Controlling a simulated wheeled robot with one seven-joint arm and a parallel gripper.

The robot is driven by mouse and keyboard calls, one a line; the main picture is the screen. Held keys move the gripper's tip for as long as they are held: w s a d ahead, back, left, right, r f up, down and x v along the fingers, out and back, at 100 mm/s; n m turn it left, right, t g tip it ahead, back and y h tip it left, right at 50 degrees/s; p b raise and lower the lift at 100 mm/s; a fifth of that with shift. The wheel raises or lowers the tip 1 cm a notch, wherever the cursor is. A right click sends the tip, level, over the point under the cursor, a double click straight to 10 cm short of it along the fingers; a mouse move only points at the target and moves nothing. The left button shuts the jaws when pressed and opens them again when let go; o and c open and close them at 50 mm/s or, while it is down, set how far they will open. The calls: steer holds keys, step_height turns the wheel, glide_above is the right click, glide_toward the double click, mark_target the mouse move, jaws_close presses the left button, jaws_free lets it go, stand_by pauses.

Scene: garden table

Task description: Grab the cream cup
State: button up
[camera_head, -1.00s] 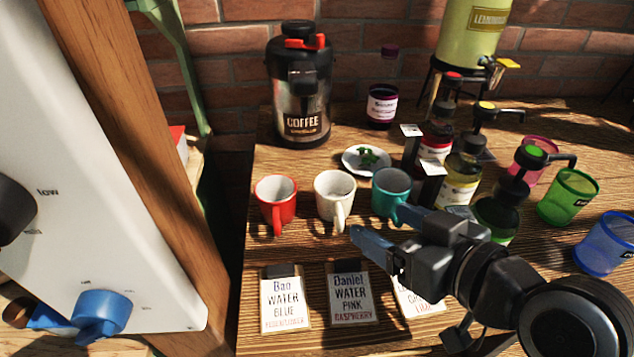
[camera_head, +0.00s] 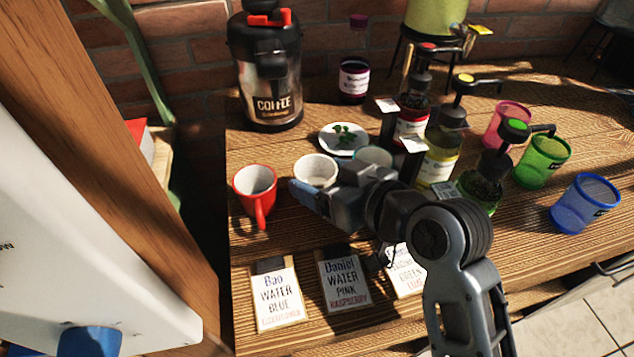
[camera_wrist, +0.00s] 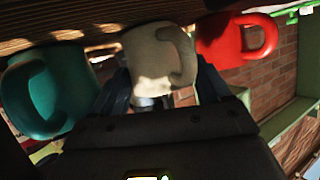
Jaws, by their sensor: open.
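The cream cup (camera_head: 315,168) stands on the wooden table between the red cup (camera_head: 254,190) and the teal cup (camera_head: 374,156). In the head view my gripper (camera_head: 312,192) is at its front and covers its lower part. In the wrist view the cream cup (camera_wrist: 158,58) sits beyond and between the two open fingers (camera_wrist: 165,88), with its handle toward the right finger. I cannot tell whether a finger touches it. The teal cup (camera_wrist: 50,92) is on the left there and the red cup (camera_wrist: 235,38) on the right, both outside the fingers.
A coffee dispenser (camera_head: 268,80) and a plate with green leaves (camera_head: 343,139) stand behind the cups. Syrup pump bottles (camera_head: 440,150) and coloured tumblers (camera_head: 585,203) are to the right. Order cards (camera_head: 343,280) lie in front.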

steer(key=shift+w+a+f, duration=0.1)
steer(key=shift+w, duration=0.05)
steer(key=c, duration=0.8)
